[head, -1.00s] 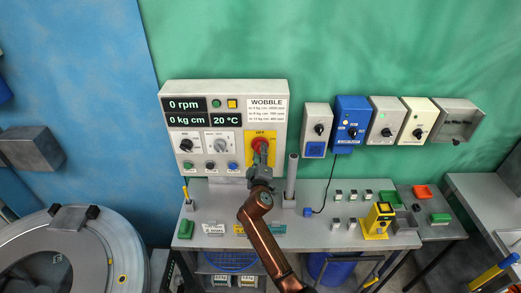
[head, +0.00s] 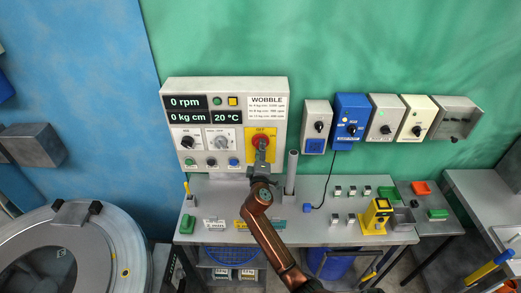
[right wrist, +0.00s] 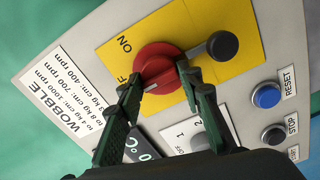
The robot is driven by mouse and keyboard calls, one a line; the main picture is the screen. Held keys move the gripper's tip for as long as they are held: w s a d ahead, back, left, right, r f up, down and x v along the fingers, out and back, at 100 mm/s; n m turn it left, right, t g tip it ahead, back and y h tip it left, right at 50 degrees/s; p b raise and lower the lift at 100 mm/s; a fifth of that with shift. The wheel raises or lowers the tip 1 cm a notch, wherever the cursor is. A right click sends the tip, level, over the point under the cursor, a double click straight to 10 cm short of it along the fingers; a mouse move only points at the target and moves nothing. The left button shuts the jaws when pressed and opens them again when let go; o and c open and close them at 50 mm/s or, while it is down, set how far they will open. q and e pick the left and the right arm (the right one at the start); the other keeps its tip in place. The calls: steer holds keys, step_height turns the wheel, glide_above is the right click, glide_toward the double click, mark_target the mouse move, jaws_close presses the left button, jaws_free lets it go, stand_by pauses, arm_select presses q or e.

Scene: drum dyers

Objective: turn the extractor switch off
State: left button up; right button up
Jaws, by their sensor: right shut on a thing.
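A red rotary switch (head: 258,140) sits on a yellow plate (head: 250,134) at the right side of the grey control panel. In the right wrist view the red switch (right wrist: 158,58) has a grey arm ending in a black ball (right wrist: 222,46); ON and part of OFF are printed on the plate. My right gripper (head: 261,155) is at this switch, its fingers shut on the red knob from two sides, as the right wrist view (right wrist: 161,76) shows. Part of the knob is hidden by the fingers. No readable label tells whether this is the extractor switch. My left gripper is not in view.
The panel display (head: 187,102) reads 0 rpm. Grey, blue and cream switch boxes, including a blue one (head: 351,112), hang to the right. An upright grey tube (head: 291,172) stands close to my right arm. The bench (head: 310,232) below holds several small items.

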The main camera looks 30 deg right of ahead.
steer(key=o, duration=1.2)
steer(key=shift+c, duration=0.2)
steer(key=v, duration=1.2)
